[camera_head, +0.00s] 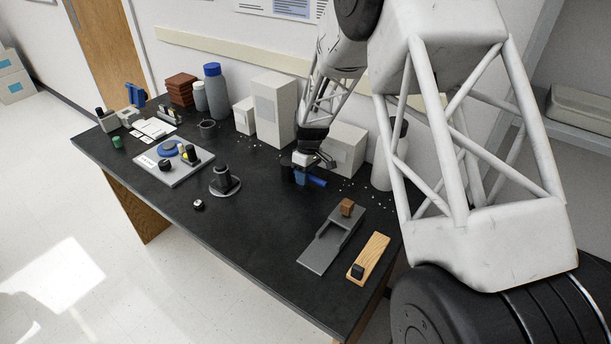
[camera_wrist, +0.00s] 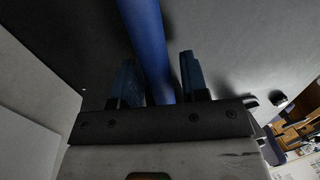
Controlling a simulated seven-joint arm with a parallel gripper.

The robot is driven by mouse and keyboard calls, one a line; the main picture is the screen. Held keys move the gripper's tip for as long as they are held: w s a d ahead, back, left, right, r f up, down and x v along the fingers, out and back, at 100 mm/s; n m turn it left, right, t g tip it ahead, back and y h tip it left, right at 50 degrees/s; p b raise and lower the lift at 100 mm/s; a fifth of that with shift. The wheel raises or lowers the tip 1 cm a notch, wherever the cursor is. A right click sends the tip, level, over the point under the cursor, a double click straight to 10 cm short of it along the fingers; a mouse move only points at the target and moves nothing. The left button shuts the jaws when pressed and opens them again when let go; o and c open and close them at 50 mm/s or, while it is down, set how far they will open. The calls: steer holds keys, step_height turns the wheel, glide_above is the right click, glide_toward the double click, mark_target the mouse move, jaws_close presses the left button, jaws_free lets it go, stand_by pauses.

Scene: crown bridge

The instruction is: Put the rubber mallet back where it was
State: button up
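A blue bar, which looks like the handle of the rubber mallet (camera_head: 318,182), shows beside my gripper near the back of the black bench. In the wrist view the blue handle (camera_wrist: 152,45) runs lengthwise between the two dark blue fingers. My gripper (camera_head: 301,178) points down at bench level, and its fingers also show in the wrist view (camera_wrist: 160,80). The fingers stand apart, one on each side of the handle, with a narrow gap visible at the right finger. A dark shape left of the fingers may be the mallet head; it is partly hidden.
White boxes (camera_head: 274,110) and a white cylinder (camera_head: 382,168) stand behind my gripper. A grey tool (camera_head: 322,250) and a wooden board (camera_head: 376,250) lie at front right. A dark round stand (camera_head: 224,184) is to the left. Small white specks dot the bench. The front middle is clear.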

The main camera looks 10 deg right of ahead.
steer(key=shift+o, duration=0.4)
steer(key=shift+r, duration=0.1)
step_height(320, 180, up, 12)
steer(key=w+d, duration=0.1)
steer(key=w, duration=0.1)
steer(key=shift+d, duration=0.2)
stand_by(0.7)
